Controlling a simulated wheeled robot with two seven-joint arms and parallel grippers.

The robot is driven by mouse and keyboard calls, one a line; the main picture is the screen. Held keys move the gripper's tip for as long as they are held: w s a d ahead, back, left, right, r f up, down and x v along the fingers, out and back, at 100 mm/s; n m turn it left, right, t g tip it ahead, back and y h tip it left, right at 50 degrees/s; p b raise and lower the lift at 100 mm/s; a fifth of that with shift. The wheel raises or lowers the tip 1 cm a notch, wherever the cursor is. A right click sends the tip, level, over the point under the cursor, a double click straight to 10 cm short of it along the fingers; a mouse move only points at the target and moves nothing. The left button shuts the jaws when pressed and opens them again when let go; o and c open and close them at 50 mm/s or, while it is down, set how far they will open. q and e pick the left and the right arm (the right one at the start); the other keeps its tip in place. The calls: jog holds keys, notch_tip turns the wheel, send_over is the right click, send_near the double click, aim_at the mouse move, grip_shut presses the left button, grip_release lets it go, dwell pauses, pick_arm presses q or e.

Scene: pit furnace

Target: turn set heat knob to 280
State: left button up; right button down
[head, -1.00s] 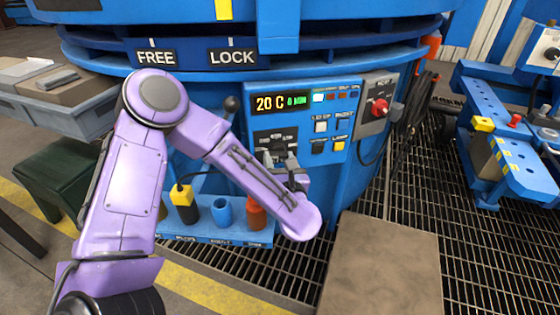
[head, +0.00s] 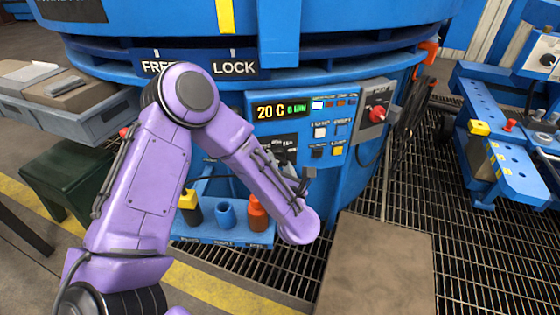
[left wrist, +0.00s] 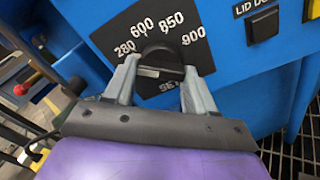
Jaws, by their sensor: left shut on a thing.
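The set heat knob (left wrist: 161,62) is a black bar-shaped knob in the left wrist view, on a black dial plate (left wrist: 128,35) marked 280, 600, 850 and 900. My left gripper (left wrist: 160,70) is shut on the knob, one grey finger on each side. The knob's bar lies nearly level in that view, with a pale mark toward its left part; I cannot tell exactly which number it points to. The display (head: 281,110) reads 20 C. My right gripper is not in view.
A red switch (head: 377,114) sits on a grey box right of the panel buttons. Below, a blue shelf (head: 225,236) holds yellow-black, blue and orange pieces. A brown plate (head: 375,270) lies on the grating. A blue bench (head: 510,150) stands at right.

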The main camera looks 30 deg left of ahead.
pick_arm(q)
jog(key=shift+r+m+p, duration=0.1)
jog(key=shift+m+p, duration=0.4)
jog(key=shift+m, duration=0.5)
jog(key=o, duration=1)
jog(key=shift+o, duration=0.2)
jog(key=p+v, duration=0.1)
jog(key=v, duration=0.9)
jog(key=shift+s+d, duration=0.15)
jog(key=shift+d, duration=0.05)
